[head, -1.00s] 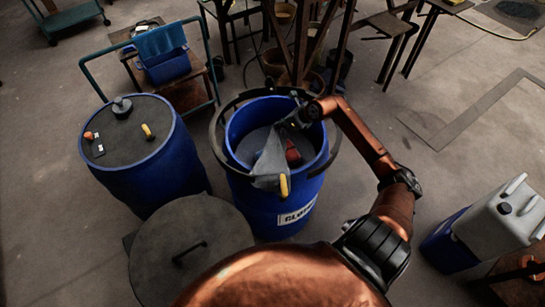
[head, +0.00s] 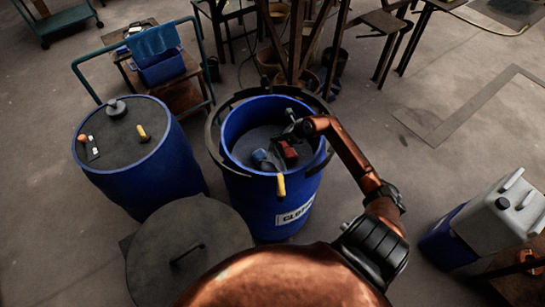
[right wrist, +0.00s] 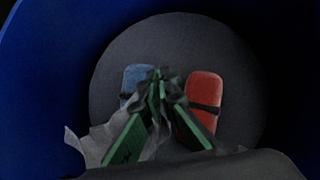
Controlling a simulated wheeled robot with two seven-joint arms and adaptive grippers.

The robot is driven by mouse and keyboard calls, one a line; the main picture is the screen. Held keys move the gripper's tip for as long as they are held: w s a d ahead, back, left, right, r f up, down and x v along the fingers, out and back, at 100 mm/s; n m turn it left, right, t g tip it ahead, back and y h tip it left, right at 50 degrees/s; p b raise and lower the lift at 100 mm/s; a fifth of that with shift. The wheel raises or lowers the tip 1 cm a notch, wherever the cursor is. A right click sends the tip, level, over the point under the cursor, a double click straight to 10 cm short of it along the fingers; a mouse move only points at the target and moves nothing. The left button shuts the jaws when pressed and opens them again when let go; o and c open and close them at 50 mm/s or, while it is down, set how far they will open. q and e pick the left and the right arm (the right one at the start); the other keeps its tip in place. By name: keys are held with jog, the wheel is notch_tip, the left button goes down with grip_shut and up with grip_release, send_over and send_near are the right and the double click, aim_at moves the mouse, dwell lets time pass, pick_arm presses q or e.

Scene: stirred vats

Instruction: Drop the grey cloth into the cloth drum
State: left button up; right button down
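The cloth drum (head: 262,208) is an open blue drum with a white label on its front. My right gripper (head: 287,134) reaches down inside its mouth. In the right wrist view the green fingers of the right gripper (right wrist: 158,86) meet at their tips, with crumpled grey cloth (right wrist: 88,143) around and below them. Beyond the fingertips a blue object (right wrist: 137,82) and a red object (right wrist: 205,98) lie on the drum's grey floor. My left gripper is out of view.
A closed blue drum (head: 150,180) with small items on its lid stands to the left. A round grey lid (head: 190,250) lies front left. A yellow-handled item (head: 281,186) sits at the near rim. A grey canister (head: 500,222) is at the right.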

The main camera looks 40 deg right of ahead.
jog(key=c, duration=1.5)
grip_release()
jog(key=v, duration=1.2)
jog(key=shift+s, duration=0.1)
